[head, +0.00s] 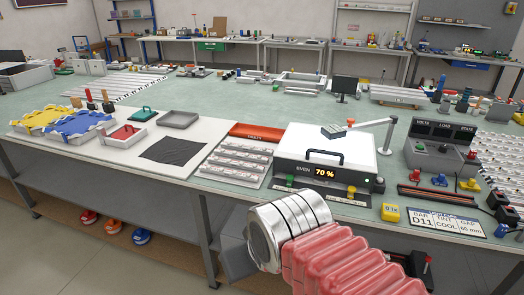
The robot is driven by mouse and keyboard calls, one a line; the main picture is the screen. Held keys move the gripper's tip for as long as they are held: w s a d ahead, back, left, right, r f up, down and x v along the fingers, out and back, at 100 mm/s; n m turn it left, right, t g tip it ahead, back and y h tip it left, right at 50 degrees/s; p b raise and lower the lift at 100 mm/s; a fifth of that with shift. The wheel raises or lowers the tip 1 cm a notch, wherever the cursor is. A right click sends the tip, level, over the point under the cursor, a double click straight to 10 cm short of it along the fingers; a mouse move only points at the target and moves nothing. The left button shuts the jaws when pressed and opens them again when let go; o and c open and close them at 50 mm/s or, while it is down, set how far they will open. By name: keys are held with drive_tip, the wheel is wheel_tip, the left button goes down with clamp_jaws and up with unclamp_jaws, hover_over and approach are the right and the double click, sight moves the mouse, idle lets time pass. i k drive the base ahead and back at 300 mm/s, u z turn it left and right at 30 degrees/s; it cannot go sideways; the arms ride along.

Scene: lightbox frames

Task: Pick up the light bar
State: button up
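No single piece is clearly marked as the light bar. A rack (236,163) under a red strip holds several pale bars in rows on the bench. Separately, a long dark bar (425,195) with reddish parts lies at the front right; I cannot tell whether it is a light bar. My arm, with a silver ringed joint and a red ribbed sleeve, reaches in at the bottom middle, in front of the bench edge. The fingers of my gripper do not show.
A white box (326,160) reading "EVEN 70 %" stands beside the rack. A card (434,221) reads "BAR D11, TINT COOL, GAP 60 mm". A control console (440,148) stands at the right. A dark cloth (172,150) and trays lie left.

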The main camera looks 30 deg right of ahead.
sight(234, 154)
drive_tip(key=z, duration=0.1)
drive_tip(key=i, duration=1.2)
drive_tip(key=u, duration=0.7)
